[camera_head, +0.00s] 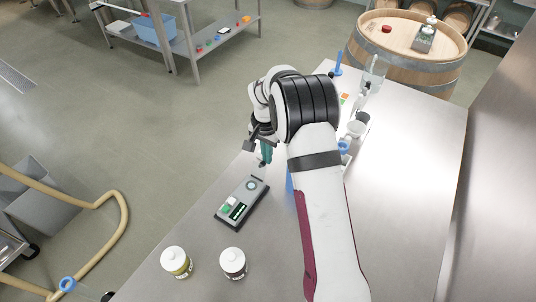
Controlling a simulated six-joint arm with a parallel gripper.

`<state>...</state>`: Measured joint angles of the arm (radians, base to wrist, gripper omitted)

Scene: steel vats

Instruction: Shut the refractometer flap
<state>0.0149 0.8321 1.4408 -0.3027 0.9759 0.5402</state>
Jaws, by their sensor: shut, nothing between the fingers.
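The refractometer (241,202) is a dark grey flat device with a small display and a green-white button area. It lies on the steel table toward its left edge. A round pale spot shows near its far end, with a thin dark bar just beyond that may be the flap; its angle is too small to tell. My gripper (264,163) is shut and empty, pointing down just beyond the far end of the refractometer. I cannot tell whether it touches the device. My arm hides part of the table to the right.
Two white-capped jars (176,262) and (233,263) stand on the table (420,150) nearer than the refractometer. Cups, a glass and a blue item stand beyond my arm. A barrel (408,50) stands behind the table. The table's right side is clear.

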